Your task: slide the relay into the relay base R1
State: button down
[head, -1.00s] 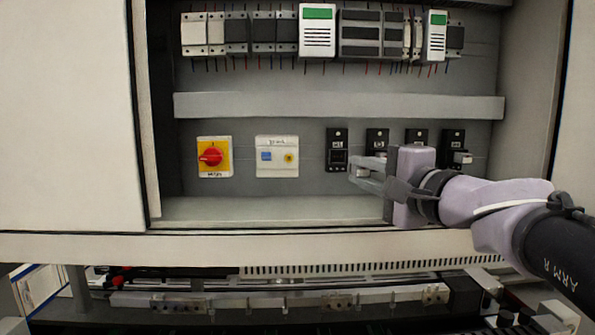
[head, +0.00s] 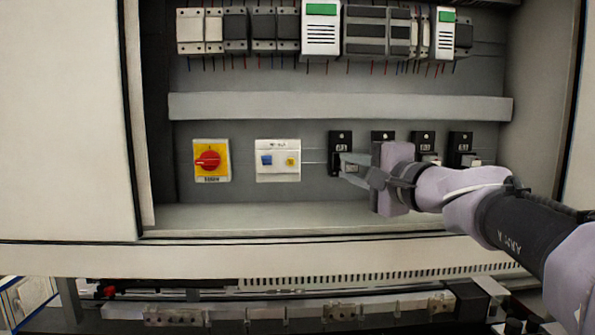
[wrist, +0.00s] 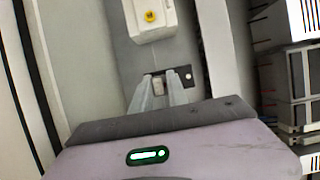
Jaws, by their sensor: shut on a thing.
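The leftmost black relay base (head: 340,140), which I take to be R1, is upright on the grey back panel. My gripper (head: 346,167) reaches in from the right, its fingertips at the lower half of this base. In the wrist view my gripper (wrist: 159,92) is shut on a small pale relay (wrist: 158,86). The relay lines up with the dark opening of the base (wrist: 186,76). I cannot tell how deep it sits. The fingers hide most of the relay in the head view.
Several more black bases stand to the right, one (head: 460,140) at the far end; my arm partly covers them. Left are a white switch box (head: 278,172) and a red rotary switch (head: 208,160). A grey duct (head: 335,107) runs above, and a cabinet ledge (head: 280,217) lies below.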

aim_at(348, 165)
jog(key=shift+w+a, duration=0.15)
jog(key=shift+w, duration=0.45)
jog(key=shift+b, duration=0.85)
dwell(0.8)
jog(key=shift+w, duration=0.1)
dwell(0.3)
jog(key=shift+w, duration=0.35)
jog(key=shift+w, duration=0.55)
jog(key=c, duration=1.2)
grip_release()
